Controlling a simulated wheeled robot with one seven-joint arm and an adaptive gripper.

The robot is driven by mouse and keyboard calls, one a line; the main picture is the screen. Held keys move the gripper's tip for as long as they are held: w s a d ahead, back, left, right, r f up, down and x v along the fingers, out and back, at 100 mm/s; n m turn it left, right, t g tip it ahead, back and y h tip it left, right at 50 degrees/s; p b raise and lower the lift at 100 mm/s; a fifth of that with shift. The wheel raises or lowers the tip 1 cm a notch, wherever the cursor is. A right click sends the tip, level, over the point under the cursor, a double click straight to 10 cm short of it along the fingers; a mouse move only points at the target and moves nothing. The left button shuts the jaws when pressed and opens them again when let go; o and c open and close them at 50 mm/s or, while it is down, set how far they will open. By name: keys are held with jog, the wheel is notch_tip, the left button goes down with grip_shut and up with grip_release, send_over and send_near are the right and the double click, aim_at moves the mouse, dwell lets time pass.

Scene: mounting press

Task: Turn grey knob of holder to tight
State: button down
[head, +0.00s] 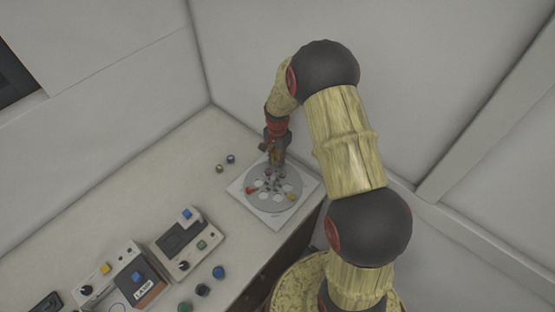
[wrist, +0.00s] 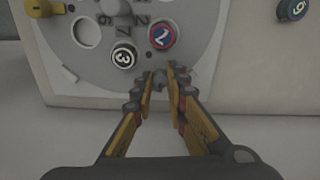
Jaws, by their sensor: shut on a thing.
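The holder (head: 265,206) is a round grey disc on a square white plate, at the back right corner of the counter. In the wrist view, the disc (wrist: 100,76) carries printed numbers and round seats. A small grey knob (wrist: 159,79) shows at the disc's near edge, between my fingertips and partly hidden by them. My gripper (wrist: 160,77) is shut on it. In the head view, my gripper (head: 276,168) points down over the disc and hides part of it. Any tight marking cannot be made out.
A red-and-blue piece (wrist: 162,34) and a black piece (wrist: 124,54) sit on the disc close to my fingertips. A yellow handle (wrist: 39,8) is at upper left. Small cylinders (head: 231,159) stand behind. Control boxes (head: 185,246) stand at front left.

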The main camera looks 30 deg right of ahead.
jog(key=m, duration=0.5)
jog(key=shift+m, duration=0.3)
jog(key=m, duration=1.2)
jog(key=shift+m, duration=0.4)
jog(key=m, duration=0.5)
jog(key=shift+p, duration=0.3)
jog(key=shift+m, duration=0.4)
jog(key=c, duration=2)
grip_release()
jog(key=shift+c, duration=0.2)
